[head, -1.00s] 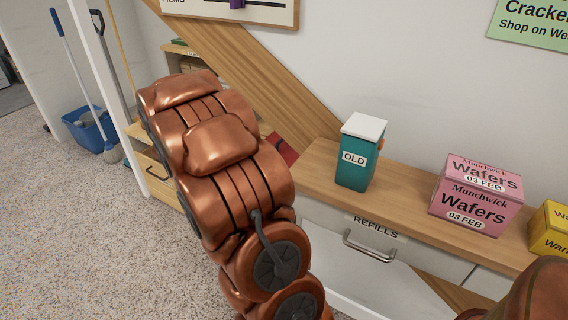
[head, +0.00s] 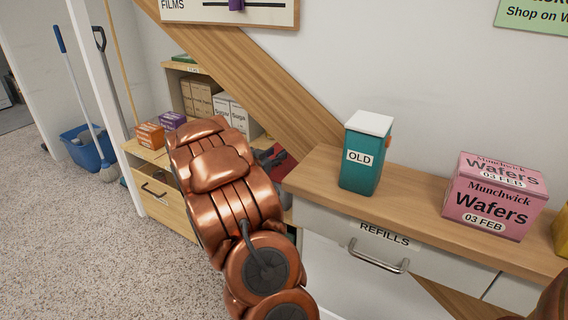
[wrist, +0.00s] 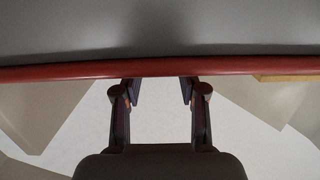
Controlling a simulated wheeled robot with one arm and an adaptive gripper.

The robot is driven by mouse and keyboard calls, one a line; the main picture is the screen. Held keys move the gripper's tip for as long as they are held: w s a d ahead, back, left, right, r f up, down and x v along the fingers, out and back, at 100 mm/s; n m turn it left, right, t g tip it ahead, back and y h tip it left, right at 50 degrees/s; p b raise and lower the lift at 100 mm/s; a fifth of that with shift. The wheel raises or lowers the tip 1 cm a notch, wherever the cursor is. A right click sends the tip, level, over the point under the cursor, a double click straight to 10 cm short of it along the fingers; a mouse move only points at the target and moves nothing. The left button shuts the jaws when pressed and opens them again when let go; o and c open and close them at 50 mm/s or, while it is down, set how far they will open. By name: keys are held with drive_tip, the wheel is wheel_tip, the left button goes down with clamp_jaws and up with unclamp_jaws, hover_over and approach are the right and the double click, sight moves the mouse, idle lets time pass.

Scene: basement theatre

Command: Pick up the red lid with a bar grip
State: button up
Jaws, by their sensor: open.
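In the wrist view my gripper (wrist: 160,92) is open, its two fingers apart with nothing seen between them. A long red edge (wrist: 160,68) crosses that view just past the fingertips, with a grey surface beyond it. I cannot tell if this edge belongs to the lid, or if the fingertips touch it. No bar grip can be made out. In the head view a dark red thing (head: 277,166) shows partly beside my copper arm, low by the shelf; I cannot tell if it is the lid. My gripper is hidden in the head view.
A teal OLD canister (head: 361,175) with a white top and a pink Wafers box (head: 494,203) stand on the wooden counter (head: 415,202). The REFILLS drawer (head: 350,237) is below. Boxes (head: 200,100) fill the shelf behind my arm. Speckled floor (head: 80,240) is clear at left.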

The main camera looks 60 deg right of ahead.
drive_tip(key=shift+s+d+f, duration=0.1)
drive_tip(key=shift+d+f, duration=0.1)
drive_tip(key=shift+d, duration=0.35)
drive_tip(key=shift+d+f, duration=0.2)
drive_tip(key=shift+d, duration=0.3)
drive_tip(key=shift+d+b, duration=0.35)
drive_tip(key=shift+d, duration=0.2)
clamp_jaws()
